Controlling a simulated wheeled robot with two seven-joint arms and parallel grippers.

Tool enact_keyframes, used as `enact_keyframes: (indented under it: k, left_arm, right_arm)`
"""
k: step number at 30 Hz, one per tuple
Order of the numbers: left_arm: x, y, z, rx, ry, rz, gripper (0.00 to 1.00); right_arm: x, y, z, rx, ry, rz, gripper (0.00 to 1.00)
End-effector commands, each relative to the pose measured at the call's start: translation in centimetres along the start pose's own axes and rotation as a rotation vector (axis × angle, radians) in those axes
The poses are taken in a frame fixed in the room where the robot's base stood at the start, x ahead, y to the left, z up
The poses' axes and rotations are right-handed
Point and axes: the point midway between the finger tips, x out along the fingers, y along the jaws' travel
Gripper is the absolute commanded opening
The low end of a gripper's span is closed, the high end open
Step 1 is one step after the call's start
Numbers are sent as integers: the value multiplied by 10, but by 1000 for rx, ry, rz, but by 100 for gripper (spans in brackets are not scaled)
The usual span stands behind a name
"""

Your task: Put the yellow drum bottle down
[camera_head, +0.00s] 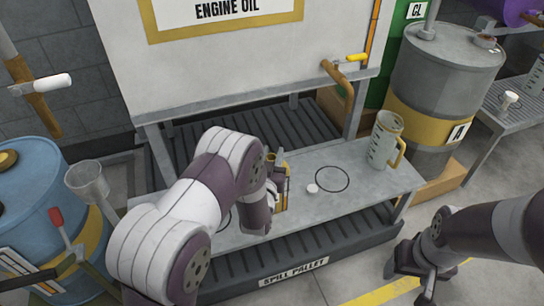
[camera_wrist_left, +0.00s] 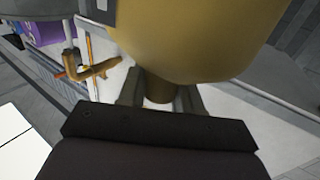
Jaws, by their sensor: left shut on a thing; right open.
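My left gripper (camera_head: 270,186) is over the grey bench and shut on the yellow drum bottle (camera_head: 283,187), which shows as a yellow and grey strip beside my wrist. In the left wrist view the bottle's wide yellow body (camera_wrist_left: 195,40) fills the top, and its narrower part (camera_wrist_left: 160,90) sits between the fingers (camera_wrist_left: 160,97). My arm hides much of the bottle in the head view, so I cannot tell whether its base touches the bench. My right gripper (camera_head: 418,277) is open and empty at the lower right, over the floor.
The bench (camera_head: 350,205) carries a black ring outline (camera_head: 332,179), a small white cap (camera_head: 312,188) and a measuring jug (camera_head: 385,140) at its right end. A brass tap (camera_head: 340,75) hangs above the bench. A blue drum (camera_head: 35,215) stands left, a grey drum (camera_head: 440,70) right.

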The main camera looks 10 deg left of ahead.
Motion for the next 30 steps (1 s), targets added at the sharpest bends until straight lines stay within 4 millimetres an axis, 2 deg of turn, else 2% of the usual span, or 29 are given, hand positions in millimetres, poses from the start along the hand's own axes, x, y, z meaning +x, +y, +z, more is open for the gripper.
enact_keyframes:
  k: [3, 4, 6, 15, 17, 27, 30]
  left_arm:
    - [0, 0, 3, 0, 3, 0, 0]
    - [0, 0, 3, 0, 0, 0, 43]
    - [0, 0, 3, 0, 0, 0, 59]
    - [0, 0, -3, 0, 0, 0, 59]
    - [-7, 0, -2, 0, -2, 1, 59]
    - [-92, 1, -2, 2, -3, 2, 59]
    - [-109, 1, -1, 1, -2, 1, 59]
  right_arm:
    - [4, 0, 0, 0, 0, 0, 68]
    - [2, 0, 0, 0, 0, 0, 68]
    - [2, 0, 0, 0, 0, 0, 68]
    - [-2, 0, 0, 0, 0, 0, 68]
    - [-3, 0, 0, 0, 0, 0, 68]
    - [-21, 0, -2, 0, 0, 0, 68]
    - [-22, 0, -3, 0, 0, 0, 68]
